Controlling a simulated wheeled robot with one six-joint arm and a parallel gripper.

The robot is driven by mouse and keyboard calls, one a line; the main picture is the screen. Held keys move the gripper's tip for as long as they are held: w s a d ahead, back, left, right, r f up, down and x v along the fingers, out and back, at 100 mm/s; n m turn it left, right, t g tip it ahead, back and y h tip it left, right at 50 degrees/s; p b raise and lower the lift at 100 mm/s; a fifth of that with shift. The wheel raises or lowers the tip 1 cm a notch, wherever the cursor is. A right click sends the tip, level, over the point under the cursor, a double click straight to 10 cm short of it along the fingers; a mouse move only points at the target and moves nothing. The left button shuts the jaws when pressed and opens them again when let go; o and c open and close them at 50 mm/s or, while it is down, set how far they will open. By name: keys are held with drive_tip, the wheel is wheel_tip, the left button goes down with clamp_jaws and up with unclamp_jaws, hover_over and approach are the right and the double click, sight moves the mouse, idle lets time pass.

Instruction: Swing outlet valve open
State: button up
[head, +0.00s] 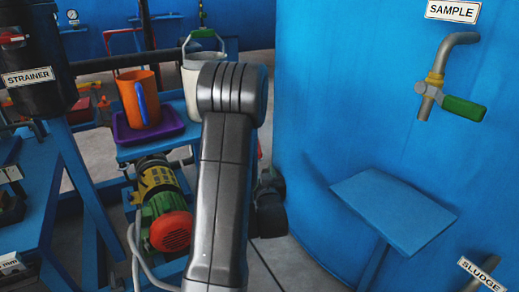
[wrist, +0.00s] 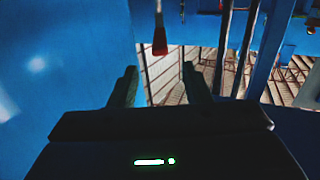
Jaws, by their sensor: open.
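No label reading outlet shows. In the head view a valve with a green handle (head: 464,108) sits on a bent grey pipe under a SAMPLE sign (head: 452,11) on the blue vessel. The handle points right and slightly down. In the wrist view a red handle (wrist: 160,38) hangs downward at the top, beyond my fingers; I cannot tell which valve it belongs to. My gripper (wrist: 160,84) is open, with nothing between its fingers. In the head view my arm rises in the middle and my gripper is hidden.
The large blue vessel (head: 310,110) fills the right side, with a blue shelf (head: 394,210) and a SLUDGE sign (head: 482,273) low down. On the left are a motor pump (head: 167,210), an orange mug (head: 132,102) on a purple tray (head: 172,122), a bucket (head: 189,75) and a STRAINER (head: 30,78).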

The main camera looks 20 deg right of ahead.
drive_tip(key=b+x, duration=0.1)
drive_tip(key=x, duration=1.2)
drive_tip(key=shift+b, duration=0.4)
clamp_jaws()
